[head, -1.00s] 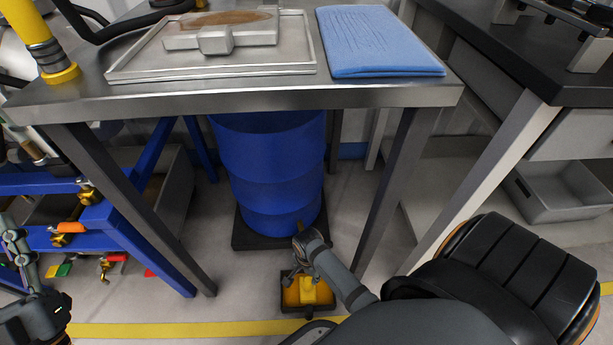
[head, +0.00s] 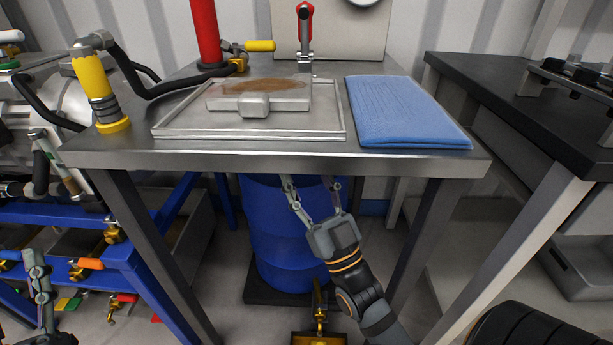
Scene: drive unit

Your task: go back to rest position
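My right gripper (head: 311,200) is in front of the blue barrel (head: 283,262), just below the front edge of the steel table (head: 280,160). Its two fingers are spread apart with nothing between them. My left gripper (head: 35,268) is at the lower left, only partly in view, near the blue frame; I cannot tell how far its fingers are apart.
A metal tray with a block (head: 258,104) and a folded blue cloth (head: 405,112) lie on the table. A dark workbench (head: 530,110) stands at the right. The blue frame (head: 120,258) with valves is at the left.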

